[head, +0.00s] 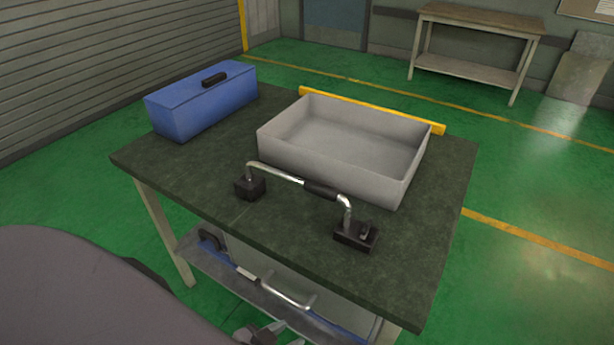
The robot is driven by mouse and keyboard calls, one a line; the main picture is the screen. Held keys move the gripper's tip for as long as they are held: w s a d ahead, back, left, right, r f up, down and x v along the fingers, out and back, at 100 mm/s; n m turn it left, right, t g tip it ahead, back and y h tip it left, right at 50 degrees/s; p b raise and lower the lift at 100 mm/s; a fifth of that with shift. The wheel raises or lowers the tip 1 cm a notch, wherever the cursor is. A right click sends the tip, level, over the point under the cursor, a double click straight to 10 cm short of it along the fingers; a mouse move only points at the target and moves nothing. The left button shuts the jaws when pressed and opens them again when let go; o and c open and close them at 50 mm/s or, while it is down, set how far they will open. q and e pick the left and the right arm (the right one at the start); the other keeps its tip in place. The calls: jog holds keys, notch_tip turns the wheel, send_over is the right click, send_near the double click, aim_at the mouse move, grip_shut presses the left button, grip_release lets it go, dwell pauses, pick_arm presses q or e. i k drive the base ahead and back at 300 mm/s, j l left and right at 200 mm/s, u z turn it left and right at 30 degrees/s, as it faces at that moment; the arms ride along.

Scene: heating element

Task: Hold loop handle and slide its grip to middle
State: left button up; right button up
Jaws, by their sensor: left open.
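The loop handle (277,172) is a bent silver bar standing on the dark green table top, with a black block at each end. Its black grip (320,191) sits on the bar, right of the middle of the span. The left block (250,188) is small; the right block (356,235) is wider and has a small knob on it. My left gripper (262,335) shows only partly at the bottom edge, below and in front of the table, open and well apart from the handle. My right gripper is out of view.
A grey open tray (404,180) stands right behind the handle, with a yellow bar (370,108) behind it. A blue toolbox (205,105) is at the back left. A lower shelf (187,262) holds further items. The front left of the table top is clear.

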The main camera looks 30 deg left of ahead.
aim_at(325, 192)
jog(key=j, duration=0.9)
jog(key=i+j, duration=0.15)
jog(key=j, duration=0.8)
